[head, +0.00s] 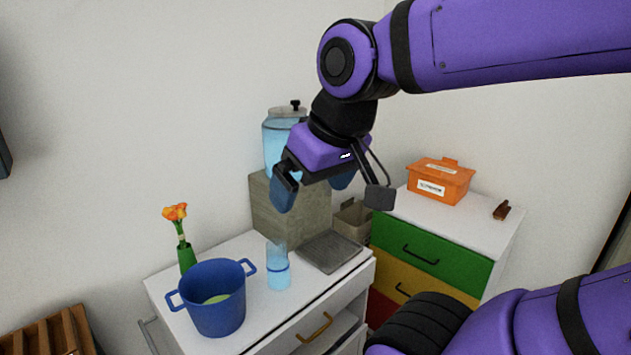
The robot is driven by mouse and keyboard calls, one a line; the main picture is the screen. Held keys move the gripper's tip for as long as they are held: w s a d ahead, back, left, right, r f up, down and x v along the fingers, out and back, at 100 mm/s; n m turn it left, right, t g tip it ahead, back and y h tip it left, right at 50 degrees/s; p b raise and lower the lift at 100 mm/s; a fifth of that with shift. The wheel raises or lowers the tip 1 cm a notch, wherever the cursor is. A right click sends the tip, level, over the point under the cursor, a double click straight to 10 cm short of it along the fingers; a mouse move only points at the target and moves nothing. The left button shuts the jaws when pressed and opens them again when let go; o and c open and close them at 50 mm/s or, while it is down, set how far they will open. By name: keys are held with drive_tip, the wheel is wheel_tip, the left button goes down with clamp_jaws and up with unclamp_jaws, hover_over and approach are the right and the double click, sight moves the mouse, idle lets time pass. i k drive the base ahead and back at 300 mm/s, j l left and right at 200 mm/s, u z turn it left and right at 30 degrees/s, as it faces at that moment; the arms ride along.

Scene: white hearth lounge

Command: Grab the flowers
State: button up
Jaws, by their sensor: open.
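The orange flowers (175,213) stand upright in a green vase (187,258) at the back left of the white cabinet top, behind a blue pot. My gripper (330,203) is open and empty. It points down above the right part of the cabinet, well to the right of the flowers and higher in the picture. The lower part of the vase is hidden by the pot.
The blue pot (218,305) and a blue-banded glass (278,270) stand on the white cabinet (265,317). A grey tray (328,251) lies right of them. A glass dispenser (275,140) stands on a stone-like block (275,215) behind my gripper.

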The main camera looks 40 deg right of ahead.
sight(172, 213)
drive_tip(key=i+j+z, duration=0.15)
drive_tip(key=j, duration=0.2)
drive_tip(key=i+j+z, duration=0.2)
drive_tip(key=j, duration=0.15)
drive_tip(key=i+j+z, duration=0.15)
drive_tip(key=j, duration=0.25)
drive_tip(key=i+j+z, duration=0.15)
drive_tip(key=j, duration=0.25)
